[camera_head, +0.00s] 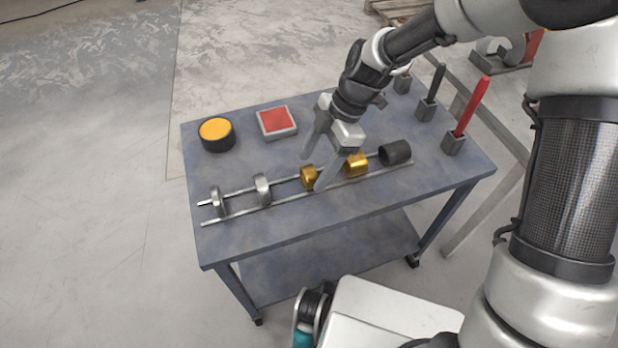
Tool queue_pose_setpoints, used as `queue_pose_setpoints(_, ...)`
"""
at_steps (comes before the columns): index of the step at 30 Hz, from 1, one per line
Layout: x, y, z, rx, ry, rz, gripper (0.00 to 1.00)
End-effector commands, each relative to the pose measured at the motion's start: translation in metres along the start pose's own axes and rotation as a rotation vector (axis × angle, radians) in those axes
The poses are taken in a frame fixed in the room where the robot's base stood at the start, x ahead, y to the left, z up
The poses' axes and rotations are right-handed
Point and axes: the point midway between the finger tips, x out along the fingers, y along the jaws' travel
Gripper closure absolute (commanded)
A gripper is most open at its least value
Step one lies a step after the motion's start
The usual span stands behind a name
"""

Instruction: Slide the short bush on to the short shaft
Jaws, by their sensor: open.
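Two brass bushes lie on a pair of rails (240,215) on the table: a smaller one (308,175) near the middle and a larger one (357,163) to its right. I cannot tell for sure which is the short bush. My gripper (315,171) is open, pointing down at the rails, with one finger on the far side and one on the near side of the smaller brass bush. The near finger partly hides it. Upright shafts stand in grey blocks at the right: a tall red one (474,103), a shorter black one (435,82) and one at the back (403,80), mostly hidden by my arm.
Two silver rings (217,200) (262,188) sit at the rails' left end and a black cylinder (396,152) at the right end. A black tub with a yellow top (216,133) and a grey tray with a red inside (277,121) stand behind. The table's front left (225,245) is clear.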

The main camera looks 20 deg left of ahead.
Motion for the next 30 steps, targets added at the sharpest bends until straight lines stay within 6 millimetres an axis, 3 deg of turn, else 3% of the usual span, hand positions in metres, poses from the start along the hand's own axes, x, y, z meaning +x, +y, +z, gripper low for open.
queue_pose_setpoints(3,0.019,0.000,0.001,-0.001,0.000,-0.002,0.35)
queue_pose_setpoints(10,0.020,0.000,0.001,0.000,-0.001,0.000,0.35)
queue_pose_setpoints(20,0.020,0.000,0.000,-0.001,-0.001,0.000,0.88)
queue_pose_setpoints(26,0.019,0.001,0.000,-0.001,-0.001,0.001,0.88)
queue_pose_setpoints(30,0.007,0.001,-0.005,-0.002,-0.001,0.003,0.88)
